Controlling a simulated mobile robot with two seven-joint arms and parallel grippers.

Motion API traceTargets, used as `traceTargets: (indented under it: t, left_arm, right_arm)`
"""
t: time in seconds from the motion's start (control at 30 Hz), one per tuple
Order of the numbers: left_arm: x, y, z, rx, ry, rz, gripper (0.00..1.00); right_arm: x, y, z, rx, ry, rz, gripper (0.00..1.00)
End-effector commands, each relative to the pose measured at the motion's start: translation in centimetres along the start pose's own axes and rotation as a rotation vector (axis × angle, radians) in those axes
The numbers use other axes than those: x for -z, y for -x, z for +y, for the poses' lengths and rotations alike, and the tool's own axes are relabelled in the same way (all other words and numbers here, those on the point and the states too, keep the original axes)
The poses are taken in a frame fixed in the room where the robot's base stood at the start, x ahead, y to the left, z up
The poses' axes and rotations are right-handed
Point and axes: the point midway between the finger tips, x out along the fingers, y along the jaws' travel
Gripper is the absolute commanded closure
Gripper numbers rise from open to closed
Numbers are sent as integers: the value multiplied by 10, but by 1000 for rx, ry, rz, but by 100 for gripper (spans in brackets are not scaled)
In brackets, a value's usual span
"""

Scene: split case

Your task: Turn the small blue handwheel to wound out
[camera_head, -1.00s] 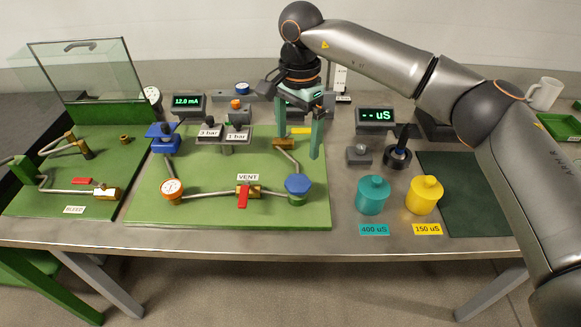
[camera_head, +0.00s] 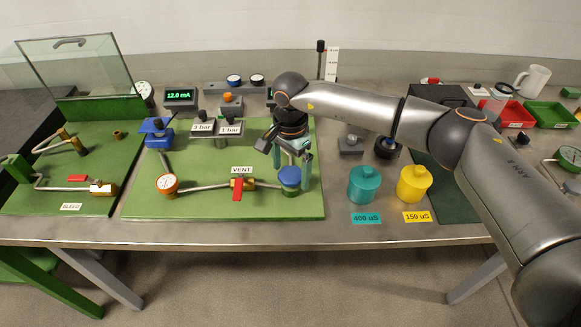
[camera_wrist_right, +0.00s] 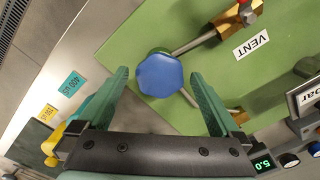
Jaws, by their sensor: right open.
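The small blue handwheel (camera_head: 289,176), a faceted blue cap on a green body, stands at the right front of the green board (camera_head: 210,208). In the right wrist view the handwheel (camera_wrist_right: 160,75) lies between the fingertips, with a gap on both sides. My right gripper (camera_head: 292,163) is open, pointing down over the handwheel, its teal fingers either side. I cannot tell how far above the wheel the tips are. My left gripper is not in view.
A red-handled valve (camera_head: 238,187) marked VENT and an orange-rimmed gauge (camera_head: 167,184) stand left of the wheel. Teal (camera_head: 364,184) and yellow (camera_head: 413,183) canisters stand to the right. A blue block (camera_head: 156,132) sits further back.

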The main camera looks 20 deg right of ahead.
Motion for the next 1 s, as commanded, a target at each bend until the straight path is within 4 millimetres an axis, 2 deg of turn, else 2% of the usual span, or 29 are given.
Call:
traceTargets:
  t: [0.17,0.9,1.0]
  left_arm:
    - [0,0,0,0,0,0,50]
    - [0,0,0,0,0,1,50]
    - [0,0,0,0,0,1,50]
  right_arm:
    - [0,0,0,0,0,0,0]
    - [0,1,0,0,0,0,82]
    - [0,1,0,0,-2,0,83]
